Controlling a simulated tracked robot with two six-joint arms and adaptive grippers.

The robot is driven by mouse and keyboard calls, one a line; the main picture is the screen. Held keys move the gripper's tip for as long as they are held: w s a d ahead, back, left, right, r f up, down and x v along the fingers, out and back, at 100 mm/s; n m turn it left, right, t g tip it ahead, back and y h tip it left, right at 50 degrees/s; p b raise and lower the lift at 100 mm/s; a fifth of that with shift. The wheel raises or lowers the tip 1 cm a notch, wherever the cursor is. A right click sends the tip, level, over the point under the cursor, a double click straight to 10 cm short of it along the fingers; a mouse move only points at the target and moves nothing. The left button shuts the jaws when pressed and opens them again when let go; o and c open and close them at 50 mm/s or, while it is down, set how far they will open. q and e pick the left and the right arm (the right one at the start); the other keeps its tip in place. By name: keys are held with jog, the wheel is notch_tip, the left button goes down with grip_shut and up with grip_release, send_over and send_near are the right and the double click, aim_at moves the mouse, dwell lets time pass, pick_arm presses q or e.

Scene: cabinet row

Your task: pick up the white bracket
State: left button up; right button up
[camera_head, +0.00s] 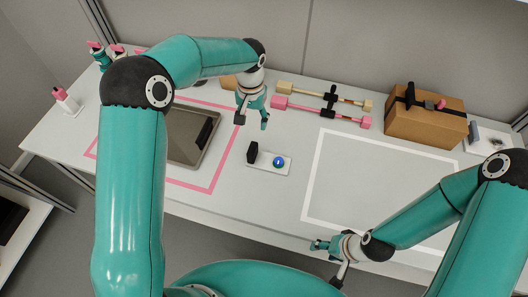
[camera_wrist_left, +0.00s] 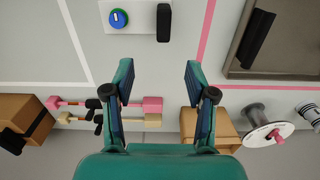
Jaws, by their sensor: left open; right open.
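A flat white plate (camera_head: 284,171), the likeliest white bracket, lies on the white table near the middle. It carries a blue knob (camera_head: 278,162) and an upright black block (camera_head: 252,152). In the left wrist view the plate (camera_wrist_left: 142,24) is at the top edge, partly cut off. My left gripper (camera_head: 251,122) is open and empty, above the table and behind the plate. Its open fingers also show in the left wrist view (camera_wrist_left: 159,67), pointing toward the plate and apart from it. My right gripper (camera_head: 326,262) is open and empty near the table's front edge.
A grey tray (camera_head: 180,150) with a black handle lies left in a pink outline. Pink and beige bars (camera_head: 322,113) lie behind, with a cardboard box (camera_head: 425,120) at the back right. The white-outlined area (camera_head: 370,175) is clear. My left arm hides part of the left side.

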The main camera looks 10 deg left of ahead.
aim_at(252, 148)
pick_arm(q)
jog(key=f+b, duration=0.1)
jog(key=f, duration=0.2)
jog(key=f+b, duration=0.1)
jog(key=f, duration=0.2)
jog(key=f+b, duration=0.1)
jog(key=f, duration=0.3)
jog(key=shift+s+a+b, duration=0.2)
jog(key=shift+a+b, duration=0.2)
jog(key=shift+s+a+f, duration=0.1)
jog(key=shift+f, duration=0.3)
jog(key=shift+w+d+f+b, duration=0.1)
jog(key=shift+f+b, duration=0.4)
jog(key=shift+f, duration=0.85)
jog(key=shift+w+d+f+b, duration=0.1)
jog(key=shift+f+b, duration=0.35)
jog(key=shift+f, duration=0.85)
jog(key=shift+r, duration=0.1)
grip_shut()
